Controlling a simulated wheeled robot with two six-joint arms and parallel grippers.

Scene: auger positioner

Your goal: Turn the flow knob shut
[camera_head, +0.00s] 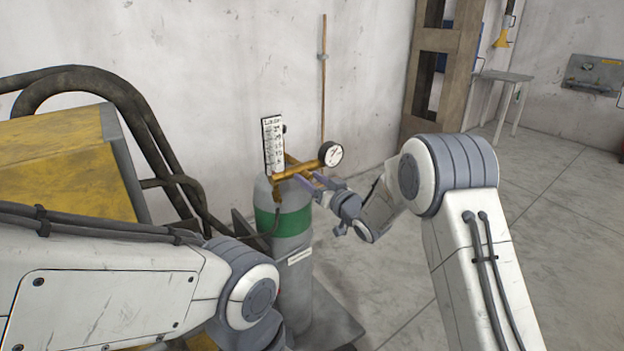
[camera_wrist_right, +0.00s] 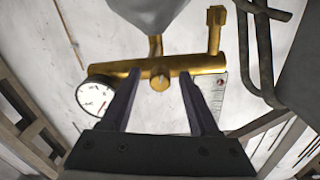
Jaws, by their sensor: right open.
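A brass regulator (camera_head: 293,172) sits on top of a grey gas cylinder (camera_head: 293,255) with a green band. A round white gauge (camera_head: 331,154) is at its right end, and it also shows in the right wrist view (camera_wrist_right: 97,96). A small round brass knob (camera_wrist_right: 159,82) faces the right wrist camera, at the middle of the brass body. My right gripper (camera_head: 313,181) is open at the regulator. In the wrist view its two dark fingers (camera_wrist_right: 160,78) appear on either side of the knob, with gaps between. I cannot tell its depth. My left gripper is out of view.
A white scale plate (camera_head: 273,145) stands upright behind the regulator. A yellow machine (camera_head: 70,160) with thick black hoses (camera_head: 140,105) is at the left. A wooden frame (camera_head: 440,75) and a small table (camera_head: 503,78) stand at the back. The floor at right is clear.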

